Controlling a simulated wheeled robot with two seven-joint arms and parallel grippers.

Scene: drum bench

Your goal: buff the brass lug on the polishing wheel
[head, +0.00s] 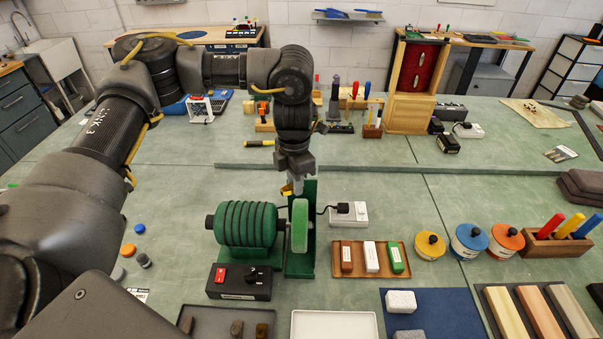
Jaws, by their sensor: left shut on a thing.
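The polishing wheel (299,226) is a pale green disc on the right end of the green motor (246,224), with a tall green guard (309,200) behind and beside it. My left gripper (293,178) comes down from above, just over the top of the wheel. It is shut on the small brass lug (287,189), which is mostly hidden by the fingers. The lug is at the wheel's upper left; I cannot tell whether it touches the rim. My right gripper is not in view.
A dark control box (239,282) stands in front of the motor. A wooden tray (371,272) with three bars lies to the right. A dark tray (209,316) with brownish pieces and an empty white tray (333,325) lie in front. Lidded pots (430,247) stand further right.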

